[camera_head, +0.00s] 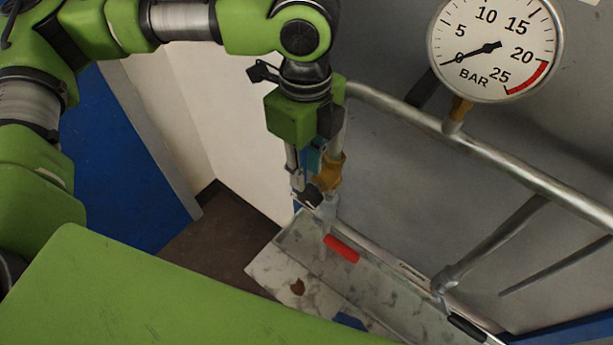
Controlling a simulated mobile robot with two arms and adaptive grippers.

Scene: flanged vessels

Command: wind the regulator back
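A brass fitting (328,174), which looks like the regulator, sits on the pipework at the left end of the metal pipe (500,160). A small teal part (315,156) shows beside it. My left gripper (312,192) points down at the brass fitting and partly covers it. Its fingers overlap the fitting in this view, and I cannot tell whether they touch or grip it. The round pressure gauge (495,50) at upper right is marked in BAR, and its needle points at about 0. My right gripper is not in view.
A red lever handle (341,249) sticks out below the fitting, over a grey metal tray (390,290). A white wall panel (225,110) stands at left, close to my arm.

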